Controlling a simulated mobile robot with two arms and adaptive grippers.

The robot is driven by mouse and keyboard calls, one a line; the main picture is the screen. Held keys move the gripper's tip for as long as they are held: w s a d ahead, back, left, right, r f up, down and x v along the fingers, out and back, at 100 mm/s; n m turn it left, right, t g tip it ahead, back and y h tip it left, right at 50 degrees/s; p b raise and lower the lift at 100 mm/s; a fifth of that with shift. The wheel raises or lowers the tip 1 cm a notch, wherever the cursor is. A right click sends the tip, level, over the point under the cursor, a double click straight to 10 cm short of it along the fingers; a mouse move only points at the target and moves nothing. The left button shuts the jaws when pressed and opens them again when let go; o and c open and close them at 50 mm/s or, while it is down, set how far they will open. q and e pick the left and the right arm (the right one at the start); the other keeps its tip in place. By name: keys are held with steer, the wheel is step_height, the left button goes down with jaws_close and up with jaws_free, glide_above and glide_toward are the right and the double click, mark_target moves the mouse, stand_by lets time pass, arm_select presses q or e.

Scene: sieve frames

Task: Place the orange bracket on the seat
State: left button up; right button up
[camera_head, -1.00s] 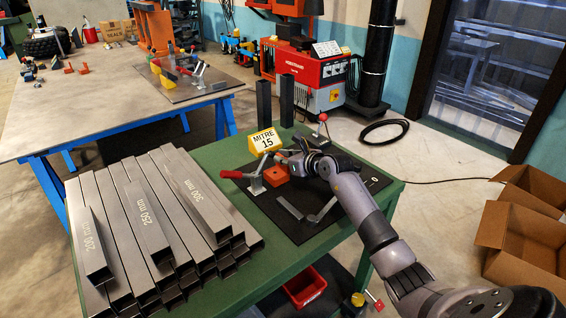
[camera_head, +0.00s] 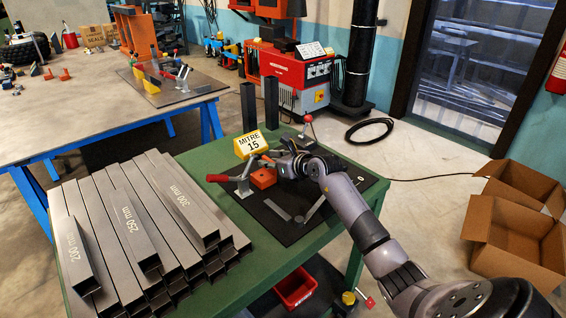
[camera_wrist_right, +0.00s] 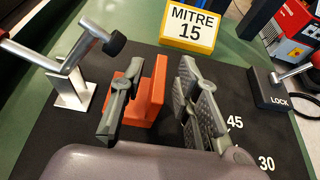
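The orange bracket (camera_head: 263,179) rests on the black mat on the green table, beside the red-handled clamp. In the right wrist view the bracket (camera_wrist_right: 157,86) is a block with an upright plate. My right gripper (camera_head: 288,167) is at the bracket. Its fingers in the wrist view (camera_wrist_right: 158,108) are apart, with the upright plate showing in the gap, nearer the left finger. That finger hides part of the bracket. I see a gap between the plate and the right finger. I cannot make out which surface is the seat. My left gripper is out of view.
A yellow MITRE 15 sign (camera_head: 250,144) stands behind the bracket. The red-handled clamp (camera_head: 240,180) is left of it, and a LOCK lever (camera_wrist_right: 284,84) is right. Stacked steel tubes (camera_head: 135,230) fill the table's left. Two dark posts (camera_head: 249,106) rise behind.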

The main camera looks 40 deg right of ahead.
steer(key=a+v, duration=0.1)
steer(key=v, duration=1)
steer(key=shift+d, duration=0.45)
stand_by(0.5)
